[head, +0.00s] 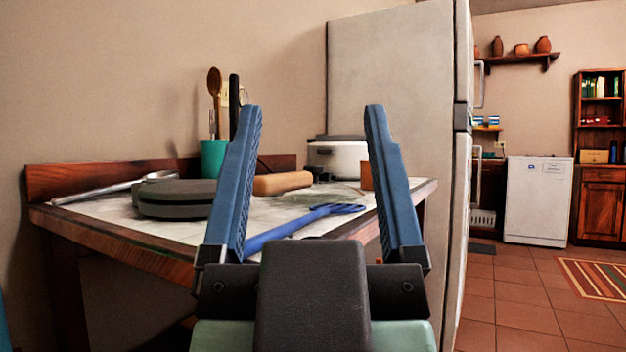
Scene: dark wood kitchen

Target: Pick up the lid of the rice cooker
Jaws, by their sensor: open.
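The rice cooker (344,160) is a white, round pot at the back right of the table, beside the fridge. Its lid (338,138) is a flat, dark grey disc on top, partly covered by my gripper's right finger. My gripper (309,110) is in the foreground with its two blue fingers spread wide. Nothing is between the fingers at their tips. In the picture the cooker lies between and beyond them, well apart from them.
The table (190,262) holds a dark grey round object (177,199), a blue utensil (300,225), a rolling pin (283,183), a metal ladle (110,190) and a teal utensil cup (213,158). The fridge (390,85) stands right behind. Tiled floor is open at right.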

